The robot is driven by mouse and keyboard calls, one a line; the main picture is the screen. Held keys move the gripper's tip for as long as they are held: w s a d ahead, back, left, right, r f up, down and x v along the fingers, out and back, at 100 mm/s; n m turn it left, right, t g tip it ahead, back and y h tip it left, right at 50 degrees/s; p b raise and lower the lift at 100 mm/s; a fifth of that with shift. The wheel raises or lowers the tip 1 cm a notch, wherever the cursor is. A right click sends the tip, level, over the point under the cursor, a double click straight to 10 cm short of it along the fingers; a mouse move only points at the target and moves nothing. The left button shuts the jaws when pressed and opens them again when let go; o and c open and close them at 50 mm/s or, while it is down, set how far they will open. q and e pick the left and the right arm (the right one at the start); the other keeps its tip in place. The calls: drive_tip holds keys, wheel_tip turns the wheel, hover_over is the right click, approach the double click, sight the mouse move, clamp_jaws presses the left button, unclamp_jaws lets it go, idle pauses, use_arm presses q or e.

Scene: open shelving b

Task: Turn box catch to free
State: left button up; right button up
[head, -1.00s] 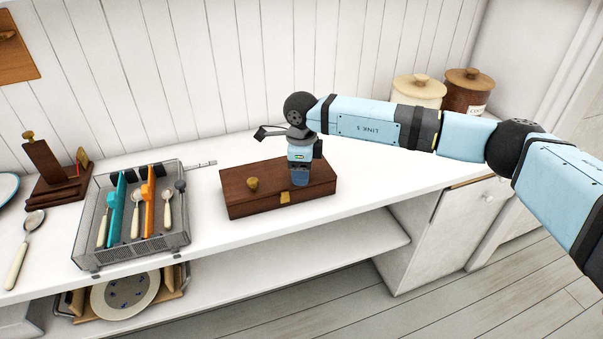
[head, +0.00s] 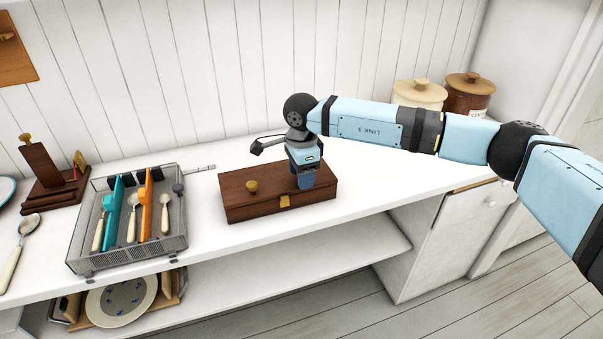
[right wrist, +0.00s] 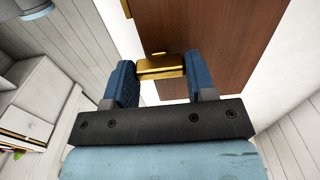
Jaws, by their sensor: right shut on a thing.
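A dark brown wooden box (head: 245,207) sits closed on the white counter, with a round brass knob (head: 252,186) on its lid. A small brass fitting (head: 285,201) shows at the middle of its front in the head view. My right gripper (head: 306,184) points down at the box's right part. In the right wrist view, the brass box catch (right wrist: 161,67) lies between the two blue fingers of the right gripper (right wrist: 161,78), which is shut on it. The fingers hide part of the lid in the head view. My left gripper is out of view.
A grey mesh cutlery basket (head: 125,255) with dividers and spoons stands left of the box. A loose spoon (head: 20,250) lies farther left. Two lidded canisters (head: 420,92) stand at the back right. The counter (head: 385,178) right of the box is clear.

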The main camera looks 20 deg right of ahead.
drive_tip(key=o, duration=0.9)
drive_tip(key=shift+o, duration=0.2)
use_arm(q)
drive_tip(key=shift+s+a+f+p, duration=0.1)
drive_tip(key=shift+p, duration=0.5)
use_arm(e)
wheel_tip(320, 180, up, 14)
drive_tip(key=shift+f, duration=0.1)
